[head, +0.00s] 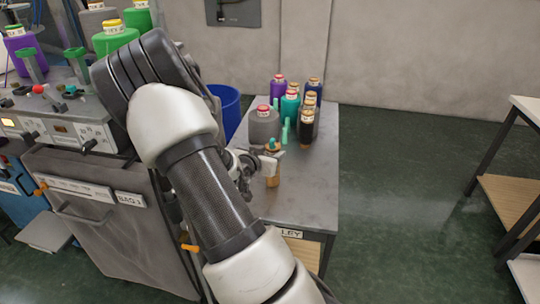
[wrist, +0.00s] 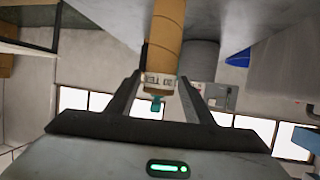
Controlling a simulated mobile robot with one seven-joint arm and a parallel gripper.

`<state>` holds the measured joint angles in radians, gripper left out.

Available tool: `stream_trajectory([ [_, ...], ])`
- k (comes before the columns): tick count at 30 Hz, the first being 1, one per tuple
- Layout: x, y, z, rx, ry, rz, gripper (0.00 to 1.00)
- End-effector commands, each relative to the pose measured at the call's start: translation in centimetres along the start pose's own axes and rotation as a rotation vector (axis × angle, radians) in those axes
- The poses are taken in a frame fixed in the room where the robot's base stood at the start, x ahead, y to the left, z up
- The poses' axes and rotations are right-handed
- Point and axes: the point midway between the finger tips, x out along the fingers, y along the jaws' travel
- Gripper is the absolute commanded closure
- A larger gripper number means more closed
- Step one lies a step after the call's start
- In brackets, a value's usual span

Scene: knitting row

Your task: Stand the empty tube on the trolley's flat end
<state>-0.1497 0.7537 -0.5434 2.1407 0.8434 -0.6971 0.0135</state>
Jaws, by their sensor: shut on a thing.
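A brown cardboard tube (head: 272,174) is upright in my gripper (head: 262,160), over the bare near end of the grey trolley (head: 305,205). Its teal tip shows at the top, with a pale label band below it. In the wrist view the tube (wrist: 167,30) runs up between the two fingers of my gripper (wrist: 160,78), which is shut on it near the label. I cannot tell whether its lower end touches the trolley top. My arm hides the trolley's left side in the head view.
Several yarn cones stand at the trolley's far end, among them a grey cone (head: 263,127) and a purple one (head: 278,88). A blue bin (head: 228,105) is behind my arm. A machine (head: 60,140) stands left; open floor (head: 400,200) lies right.

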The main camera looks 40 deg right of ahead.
Motion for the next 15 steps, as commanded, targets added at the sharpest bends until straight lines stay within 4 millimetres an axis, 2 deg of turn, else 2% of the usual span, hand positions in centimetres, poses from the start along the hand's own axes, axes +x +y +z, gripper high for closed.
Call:
stream_trajectory([
  [9,0.14,-0.02,0.33,0.001,0.001,0.000,0.85],
  [10,0.13,-0.02,0.31,0.001,0.001,-0.001,0.51],
  [13,0.09,-0.02,0.20,0.001,0.000,0.000,0.34],
  [15,0.08,-0.02,0.20,0.001,0.000,0.000,0.34],
])
